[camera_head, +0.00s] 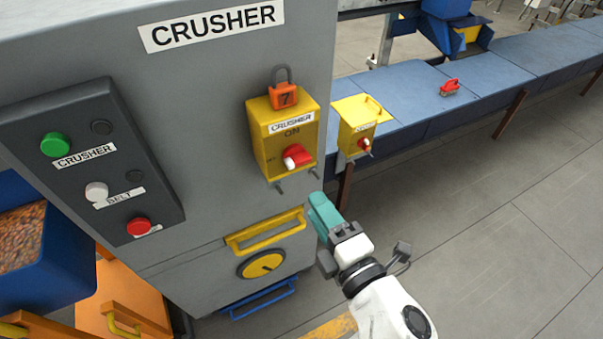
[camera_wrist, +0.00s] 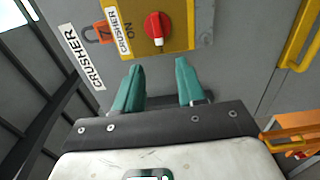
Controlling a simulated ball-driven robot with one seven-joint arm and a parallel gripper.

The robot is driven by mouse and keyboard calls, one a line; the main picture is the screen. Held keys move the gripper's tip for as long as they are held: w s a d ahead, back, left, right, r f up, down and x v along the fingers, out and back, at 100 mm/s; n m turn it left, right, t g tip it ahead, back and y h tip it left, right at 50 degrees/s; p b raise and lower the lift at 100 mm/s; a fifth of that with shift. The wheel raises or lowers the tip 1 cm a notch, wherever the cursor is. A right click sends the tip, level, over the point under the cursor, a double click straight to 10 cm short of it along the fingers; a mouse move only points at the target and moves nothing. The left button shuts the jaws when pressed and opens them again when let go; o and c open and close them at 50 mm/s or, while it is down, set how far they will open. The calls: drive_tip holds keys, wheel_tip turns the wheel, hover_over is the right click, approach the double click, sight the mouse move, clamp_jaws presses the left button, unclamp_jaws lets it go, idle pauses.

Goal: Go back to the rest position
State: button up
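My gripper (camera_head: 322,215) has teal fingers and is in front of the grey crusher cabinet (camera_head: 215,120), just below and to the right of the yellow crusher switch box (camera_head: 283,155). In the wrist view my gripper (camera_wrist: 158,85) has its two fingers apart with nothing between them. The red rotary knob (camera_wrist: 158,28) of the switch box shows beyond the fingertips. The head view shows the same knob (camera_head: 297,156), with its white tip pointing to the lower left. An orange padlock (camera_head: 285,96) with a 7 is at the top of the box.
A control panel (camera_head: 92,160) with green, white and red buttons is on the cabinet's left. A second yellow box (camera_head: 357,125) stands by the blue conveyor (camera_head: 480,75), which carries a red object (camera_head: 449,87). Open grey floor (camera_head: 500,240) lies to the right.

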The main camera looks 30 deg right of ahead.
drive_tip(key=s+d+f+m+g+h, duration=0.2)
drive_tip(key=s+d+f+m+g, duration=0.15)
drive_tip(key=d+f+m, duration=0.25)
drive_tip(key=s+d+f+m+g+h, duration=0.2)
drive_tip(key=d+f+m+g+h, duration=0.1)
drive_tip(key=d+f+m+g, duration=0.3)
drive_tip(key=s+a+f+m+g+y, duration=0.2)
drive_tip(key=s+f+m+g+y, duration=0.2)
drive_tip(key=s+f, duration=0.5)
drive_tip(key=s+m+g, duration=0.2)
drive_tip(key=s+g, duration=0.1)
drive_tip(key=s, duration=0.1)
drive_tip(key=shift+m+y, duration=0.3)
drive_tip(key=shift+y, duration=0.1)
